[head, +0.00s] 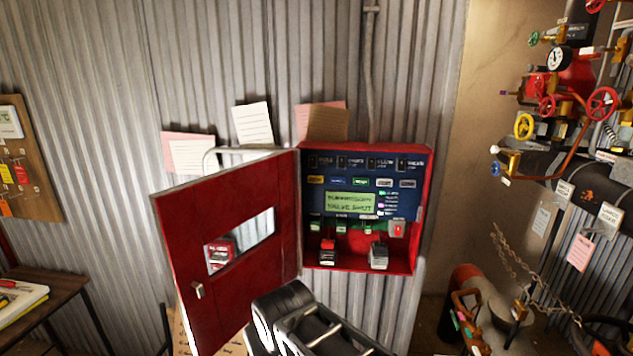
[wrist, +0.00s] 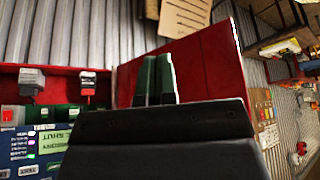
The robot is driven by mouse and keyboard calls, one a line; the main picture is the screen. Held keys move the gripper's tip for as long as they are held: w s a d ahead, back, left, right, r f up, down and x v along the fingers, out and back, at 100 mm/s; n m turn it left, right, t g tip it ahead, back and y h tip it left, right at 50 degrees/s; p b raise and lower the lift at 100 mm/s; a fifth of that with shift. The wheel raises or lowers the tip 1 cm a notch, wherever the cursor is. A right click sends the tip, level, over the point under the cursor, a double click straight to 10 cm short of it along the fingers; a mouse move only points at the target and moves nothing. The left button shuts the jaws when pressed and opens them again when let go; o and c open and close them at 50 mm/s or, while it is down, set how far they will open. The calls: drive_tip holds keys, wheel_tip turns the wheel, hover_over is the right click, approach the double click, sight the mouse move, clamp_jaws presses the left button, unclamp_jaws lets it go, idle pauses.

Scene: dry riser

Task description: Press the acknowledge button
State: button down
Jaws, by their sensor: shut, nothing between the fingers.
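The red control box (head: 422,215) hangs open on the corrugated wall, with a dark blue panel (head: 316,205) inside. A row of small coloured buttons, including a yellow one (head: 316,180) and a green one (head: 361,182), sits above a lit green display (head: 350,204). Their labels are too small to read, so I cannot tell which is the acknowledge button. In the wrist view the panel (wrist: 22,150) is upside down at lower left, partly cut off. My gripper (wrist: 156,80) is shut and empty, its green fingers in front of the open red door (wrist: 205,65).
The box door (head: 185,240) swings out to the left with a window in it. Two switches, one red-and-black (head: 327,252) and one grey (head: 378,256), sit low in the box. Pipes with coloured valve wheels (head: 603,103) stand at right. A table (head: 58,300) is at lower left.

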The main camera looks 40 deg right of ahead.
sight(315, 179)
drive_tip(key=w+d+r+m+t+y+b, duration=0.1)
drive_tip(key=w+d+r+m+t+b, duration=0.1)
drive_tip(key=w+d+r+m+t, duration=0.8)
drive_tip(key=shift+w+d+r+t, duration=2.95)
drive_tip(key=shift+w+d, duration=1.3)
drive_tip(key=shift+d, duration=1.3)
drive_tip(key=shift+r+g, duration=0.3)
drive_tip(key=shift+g, duration=0.05)
drive_tip(key=shift+w+d+p, duration=1.3)
drive_tip(key=shift+w+d, duration=1.75)
drive_tip(key=shift+w, duration=0.15)
